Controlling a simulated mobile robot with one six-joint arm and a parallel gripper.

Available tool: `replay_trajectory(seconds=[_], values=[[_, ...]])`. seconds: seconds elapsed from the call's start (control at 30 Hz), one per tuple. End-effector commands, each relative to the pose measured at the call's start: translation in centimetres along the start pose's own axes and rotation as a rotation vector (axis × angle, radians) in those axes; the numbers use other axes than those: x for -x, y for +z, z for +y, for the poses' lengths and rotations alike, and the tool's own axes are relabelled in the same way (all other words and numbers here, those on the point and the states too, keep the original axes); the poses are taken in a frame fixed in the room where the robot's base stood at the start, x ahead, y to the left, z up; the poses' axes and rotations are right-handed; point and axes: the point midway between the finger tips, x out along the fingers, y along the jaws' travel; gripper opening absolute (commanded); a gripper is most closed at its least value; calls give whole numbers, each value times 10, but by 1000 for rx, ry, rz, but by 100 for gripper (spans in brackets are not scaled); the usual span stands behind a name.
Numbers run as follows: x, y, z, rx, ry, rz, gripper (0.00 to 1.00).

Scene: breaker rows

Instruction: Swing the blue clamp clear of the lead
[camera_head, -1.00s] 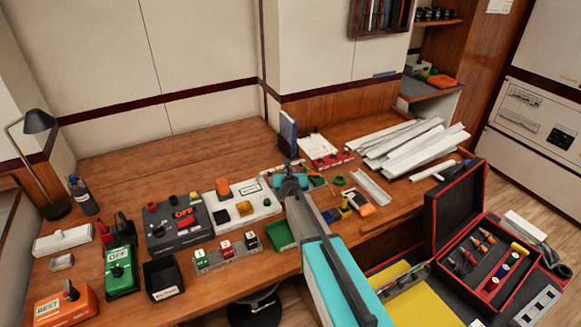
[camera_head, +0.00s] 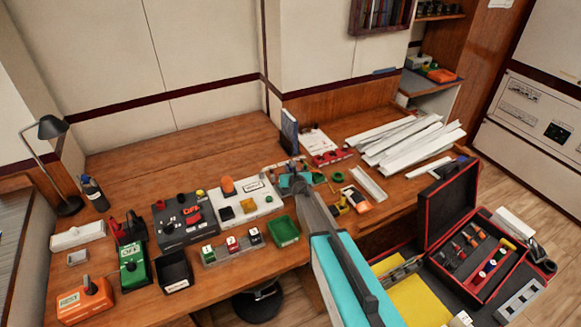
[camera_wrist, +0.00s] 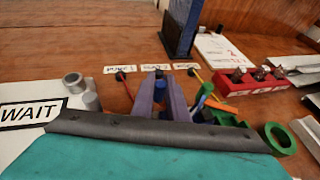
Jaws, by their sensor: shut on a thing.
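My gripper (camera_wrist: 160,82) is low over the bench in the wrist view, its two grey fingers closed around a small blue part, which looks like the blue clamp (camera_wrist: 159,90). Most of the clamp is hidden by the fingers and the dark wrist edge. A lead with a dark end lies just beyond the fingertips, in front of the middle label (camera_wrist: 155,68). A red lead (camera_wrist: 127,87) lies to the left and a yellow lead (camera_wrist: 197,83) to the right. A green clamp (camera_wrist: 226,118) is right of the fingers. In the head view my gripper (camera_head: 293,170) reaches the bench's back part.
A white block marked WAIT (camera_wrist: 32,116) stands left of the fingers. A blue upright panel (camera_wrist: 182,25) stands behind the labels. A red rack (camera_wrist: 250,80) and green ring (camera_wrist: 279,138) are to the right. White trunking (camera_head: 408,140) lies farther right.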

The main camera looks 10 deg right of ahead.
Motion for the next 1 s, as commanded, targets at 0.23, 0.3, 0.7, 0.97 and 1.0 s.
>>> replay_trajectory(seconds=[0.23,0.3,0.7,0.97,1.0], values=[[0,-1,-2,2,1,1,0],[0,-1,-2,2,1,1,0],[0,0,-2,2,2,1,32],[1,0,-1,2,3,0,32],[1,0,-1,2,3,0,32]])
